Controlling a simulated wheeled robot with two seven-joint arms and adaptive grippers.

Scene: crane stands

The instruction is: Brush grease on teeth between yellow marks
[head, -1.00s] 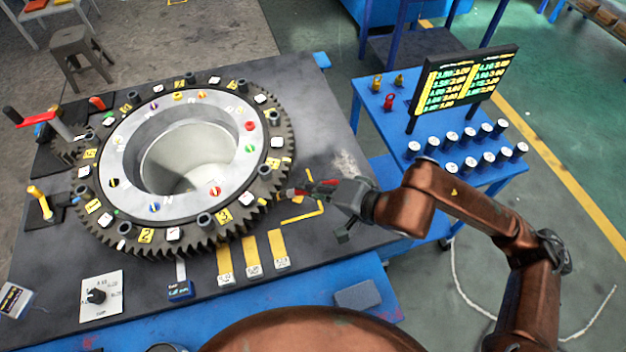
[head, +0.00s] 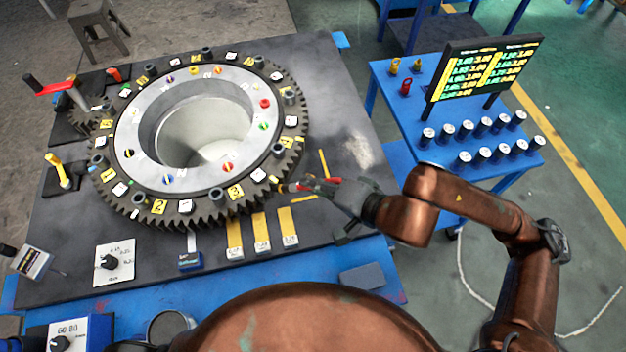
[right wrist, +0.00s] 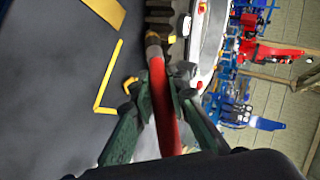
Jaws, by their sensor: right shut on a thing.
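The large dark toothed ring gear (head: 299,153) lies flat on the dark bench top, with a pale ring and yellow number tags on it. My right gripper (head: 325,186) is shut on a brush with a red handle (right wrist: 165,105). The brush's tip (head: 284,188) is at the gear's near right edge. In the right wrist view the brush head (right wrist: 153,43) is right at the gear teeth (right wrist: 158,19); I cannot tell whether it touches. A small yellow patch (right wrist: 172,40) shows beside it; I cannot tell if it is a tooth mark. My left gripper is not in view.
A yellow corner line (head: 323,163) is on the bench right of the gear. Yellow strips (head: 260,228), a dial plate (head: 115,263) and a grey block (head: 362,276) are near the front edge. A red-handled crank (head: 56,88) stands left. A blue table (head: 505,170) with several cans and a screen is right.

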